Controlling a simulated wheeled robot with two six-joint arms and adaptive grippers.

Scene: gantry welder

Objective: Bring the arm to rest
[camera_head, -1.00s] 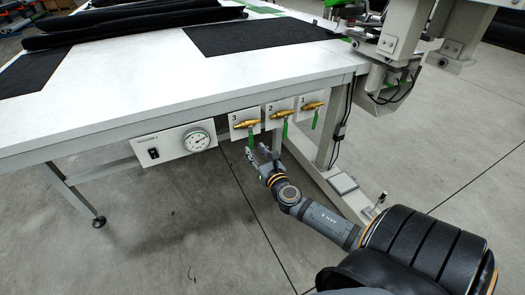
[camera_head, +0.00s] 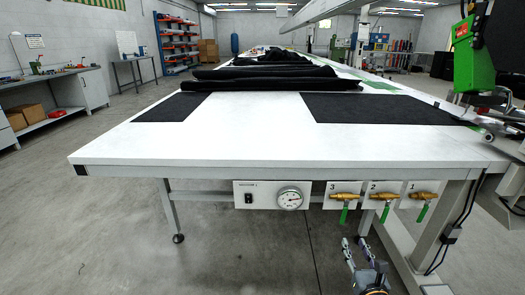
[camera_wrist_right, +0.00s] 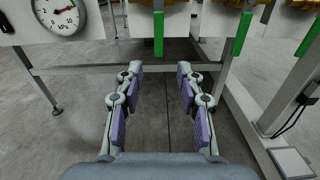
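My right gripper (camera_head: 357,252) is at the bottom of the head view, below the front edge of the white table (camera_head: 250,150). In the right wrist view the right gripper (camera_wrist_right: 160,90) is open, its two purple-padded fingers apart with nothing between them. It is below and in front of the valves and touches none of them. Valve 3 (camera_head: 344,197), valve 2 (camera_head: 382,197) and valve 1 (camera_head: 422,196) are brass with green handles that hang down. My left gripper is in neither view.
A panel with a gauge (camera_head: 290,198) and a switch (camera_head: 248,198) hangs left of the valves. Table legs (camera_head: 172,210) and a right-hand post (camera_head: 440,225) stand nearby. Black cloth (camera_head: 380,108) lies on the table. The floor at left is clear.

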